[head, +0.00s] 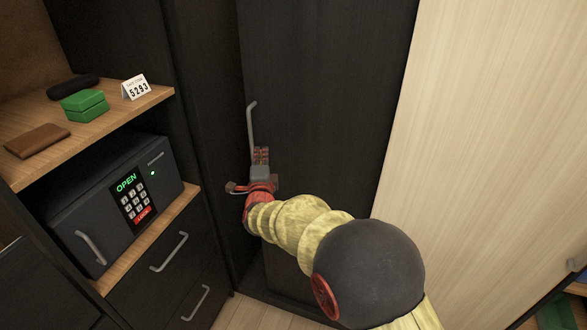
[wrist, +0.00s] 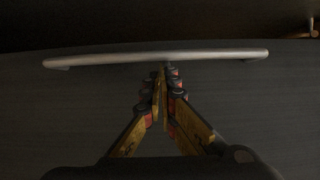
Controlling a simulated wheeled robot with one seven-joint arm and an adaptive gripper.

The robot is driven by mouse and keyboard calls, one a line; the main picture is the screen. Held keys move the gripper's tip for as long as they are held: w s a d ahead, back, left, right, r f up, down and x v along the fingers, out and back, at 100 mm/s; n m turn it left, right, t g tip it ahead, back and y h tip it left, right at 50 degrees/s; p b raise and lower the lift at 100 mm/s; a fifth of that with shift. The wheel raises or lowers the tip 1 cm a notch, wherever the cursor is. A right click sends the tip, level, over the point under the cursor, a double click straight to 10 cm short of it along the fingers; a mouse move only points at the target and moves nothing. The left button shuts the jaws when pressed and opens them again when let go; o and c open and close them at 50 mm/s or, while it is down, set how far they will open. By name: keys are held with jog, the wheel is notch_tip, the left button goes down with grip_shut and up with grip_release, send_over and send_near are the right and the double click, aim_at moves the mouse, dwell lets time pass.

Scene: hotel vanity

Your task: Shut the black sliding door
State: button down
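The black sliding door (head: 330,110) is the tall dark panel in the middle of the head view, with a slim grey vertical bar handle (head: 251,125) near its left edge. In the wrist view the handle (wrist: 210,54) runs across the picture, and the dark door face (wrist: 60,120) lies behind it. My gripper (head: 261,153) is at the lower part of the handle. In the wrist view its fingertips (wrist: 165,72) are together beside the bar, with nothing seen between them. Whether they touch the bar I cannot tell. My arm hides the lower part of the door.
To the left, a shelf (head: 110,115) holds a green box (head: 85,105), a brown wallet (head: 37,140), a dark case (head: 73,87) and a number card (head: 135,87). Below are a safe (head: 95,205) reading OPEN and drawers (head: 165,260). A pale wood panel (head: 480,130) stands right.

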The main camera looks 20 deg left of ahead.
jog(key=a+p, duration=0.1)
jog(key=a, duration=1.6)
jog(key=shift+w, duration=0.25)
